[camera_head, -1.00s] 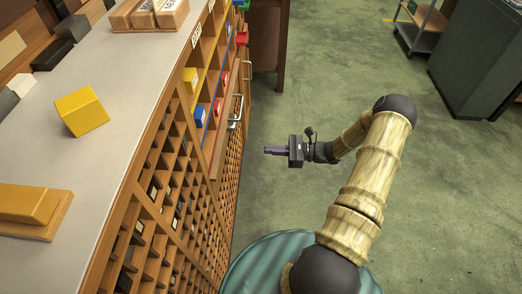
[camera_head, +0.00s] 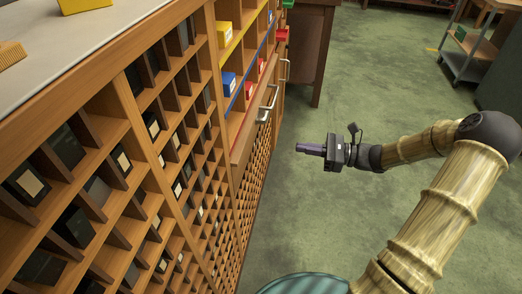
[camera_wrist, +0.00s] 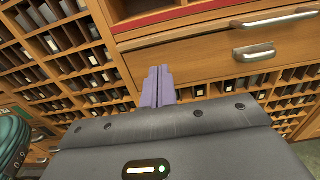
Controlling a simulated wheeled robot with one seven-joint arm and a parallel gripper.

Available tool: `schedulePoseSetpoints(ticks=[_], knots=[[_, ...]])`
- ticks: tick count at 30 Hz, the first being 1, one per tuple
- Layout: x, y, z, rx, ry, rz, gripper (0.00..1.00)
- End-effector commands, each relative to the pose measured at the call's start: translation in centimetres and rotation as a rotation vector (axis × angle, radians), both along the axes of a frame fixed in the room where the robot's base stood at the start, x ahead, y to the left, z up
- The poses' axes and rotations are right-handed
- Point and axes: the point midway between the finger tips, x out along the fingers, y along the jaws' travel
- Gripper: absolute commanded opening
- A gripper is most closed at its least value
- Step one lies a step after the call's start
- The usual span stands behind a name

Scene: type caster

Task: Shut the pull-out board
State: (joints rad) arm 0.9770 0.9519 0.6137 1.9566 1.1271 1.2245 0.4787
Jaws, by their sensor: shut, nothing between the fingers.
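The pull-out board (camera_head: 246,128) is a wooden slab at the cabinet front, below the compartments with coloured boxes; it seems to stand out a little from the cabinet. In the wrist view its front edge (camera_wrist: 205,28) is a thin strip with a metal handle (camera_wrist: 275,17). A taller wooden front with its own handle (camera_wrist: 254,51) lies below it. My gripper (camera_head: 302,149) is shut and empty, in the air to the right of the board and apart from it. Its purple fingers (camera_wrist: 158,74) point towards the cabinet.
The cabinet's lower grid of small compartments (camera_head: 175,190) fills the left side. A grey countertop (camera_head: 60,45) lies above it. The green floor (camera_head: 370,85) is open right of the cabinet. A wheeled shelf cart (camera_head: 468,50) stands at the far right.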

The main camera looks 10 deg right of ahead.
Motion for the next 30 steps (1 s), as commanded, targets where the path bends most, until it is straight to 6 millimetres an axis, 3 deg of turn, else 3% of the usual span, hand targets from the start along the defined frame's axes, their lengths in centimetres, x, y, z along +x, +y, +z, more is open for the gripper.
schedulePoseSetpoints(ticks=[9, 14, 30], knots=[[0.0, 0.1, 0.1, 0.001, 0.0, 0.0, 0.0], [0.4, 1.2, 0.0, 0.002, -0.001, 0.003, 0.0], [3.1, 9.9, -0.2, 0.002, -0.002, 0.004, 0.0]])
